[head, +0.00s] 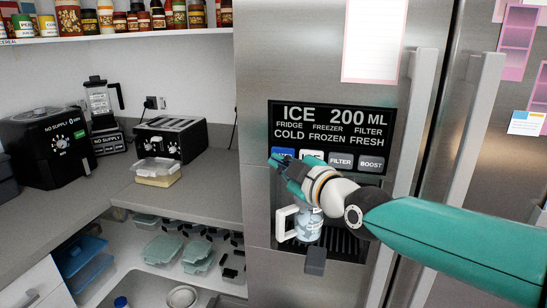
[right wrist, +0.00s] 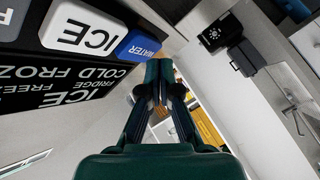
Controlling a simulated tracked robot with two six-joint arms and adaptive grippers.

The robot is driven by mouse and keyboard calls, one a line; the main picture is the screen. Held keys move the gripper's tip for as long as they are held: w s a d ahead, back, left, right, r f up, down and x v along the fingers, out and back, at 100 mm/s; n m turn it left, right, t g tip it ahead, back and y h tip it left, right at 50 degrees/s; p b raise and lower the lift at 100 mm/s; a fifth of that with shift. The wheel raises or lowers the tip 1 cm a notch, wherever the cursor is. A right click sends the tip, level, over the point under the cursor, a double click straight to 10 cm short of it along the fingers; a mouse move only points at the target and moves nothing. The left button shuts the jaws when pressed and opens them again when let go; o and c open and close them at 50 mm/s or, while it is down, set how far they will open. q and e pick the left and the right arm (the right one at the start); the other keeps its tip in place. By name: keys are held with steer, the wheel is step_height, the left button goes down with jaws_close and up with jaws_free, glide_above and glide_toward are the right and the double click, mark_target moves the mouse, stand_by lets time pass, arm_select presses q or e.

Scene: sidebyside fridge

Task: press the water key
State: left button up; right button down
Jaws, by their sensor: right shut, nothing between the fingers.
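The blue water key (head: 283,152) is the leftmost key in the row under the fridge's dark display panel (head: 290,109). My right gripper (head: 275,162) is shut and empty, with its tips at the lower left edge of that key. In the right wrist view the blue water key (right wrist: 137,46) lies beside the white ice key (right wrist: 85,27), and my shut fingertips (right wrist: 160,68) are right by its edge. I cannot tell whether they touch it. My gripper and wrist partly cover the ice key in the head view. My left gripper is not in view.
A mug (head: 307,227) with a white handle stands in the dispenser recess below my wrist. The filter key (head: 340,161) and boost key (head: 371,163) are to the right. A counter with a toaster (head: 172,137) is at left. Tall door handles (head: 418,115) stick out at right.

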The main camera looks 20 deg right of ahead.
steer(key=shift+w, duration=0.1)
steer(key=shift+w+d, duration=0.2)
steer(key=shift+d, duration=0.05)
steer(key=shift+w+d+b, duration=0.25)
steer(key=shift+w+b, duration=0.05)
steer(key=shift+b, duration=0.4)
stand_by(0.4)
steer(key=shift+a+r, duration=0.1)
steer(key=shift+r, duration=0.05)
steer(key=shift+s+a+p, duration=0.4)
steer(key=shift+s+p, duration=0.3)
steer(key=shift+p, duration=0.4)
